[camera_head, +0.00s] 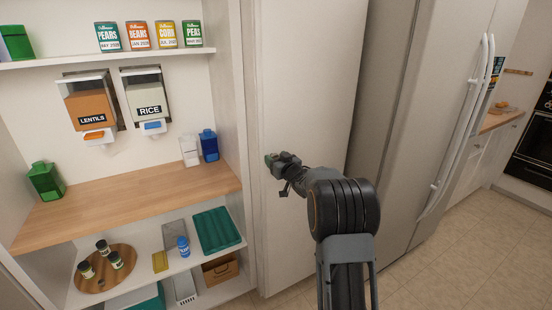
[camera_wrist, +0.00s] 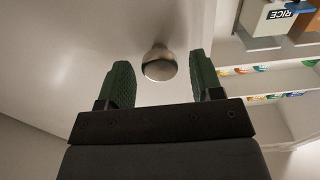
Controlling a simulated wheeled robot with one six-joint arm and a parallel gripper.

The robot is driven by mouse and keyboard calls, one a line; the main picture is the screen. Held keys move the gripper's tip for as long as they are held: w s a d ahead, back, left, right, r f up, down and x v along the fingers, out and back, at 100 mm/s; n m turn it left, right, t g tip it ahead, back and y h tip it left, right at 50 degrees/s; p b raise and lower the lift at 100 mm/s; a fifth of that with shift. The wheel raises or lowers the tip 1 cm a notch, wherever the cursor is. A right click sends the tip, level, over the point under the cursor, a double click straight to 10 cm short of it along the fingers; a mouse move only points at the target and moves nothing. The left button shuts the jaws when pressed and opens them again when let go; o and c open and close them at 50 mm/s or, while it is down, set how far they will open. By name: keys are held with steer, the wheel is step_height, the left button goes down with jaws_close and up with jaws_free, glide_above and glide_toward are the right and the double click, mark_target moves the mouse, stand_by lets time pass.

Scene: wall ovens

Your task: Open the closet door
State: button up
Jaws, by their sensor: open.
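The closet door (camera_head: 305,85) is a tall plain white panel in the head view, between the pantry shelves and the fridge. It also fills much of the wrist view (camera_wrist: 60,70). A round metal knob (camera_wrist: 159,64) sticks out from the door in the wrist view. My gripper (camera_head: 274,160) is at the door's left side in the head view, where it hides the knob. In the wrist view my gripper (camera_wrist: 162,85) has its two green fingers apart, one on each side of the knob. Gaps show between the knob and both fingers.
An open pantry stands left, with a wooden counter (camera_head: 130,200), dispensers (camera_head: 92,105) and cans (camera_head: 137,36). A white fridge (camera_head: 425,100) with long handles (camera_head: 470,120) stands right of the door. Tiled floor (camera_head: 470,235) is clear at front right.

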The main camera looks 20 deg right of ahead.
steer(key=shift+w, duration=0.25)
jaws_close()
stand_by(0.5)
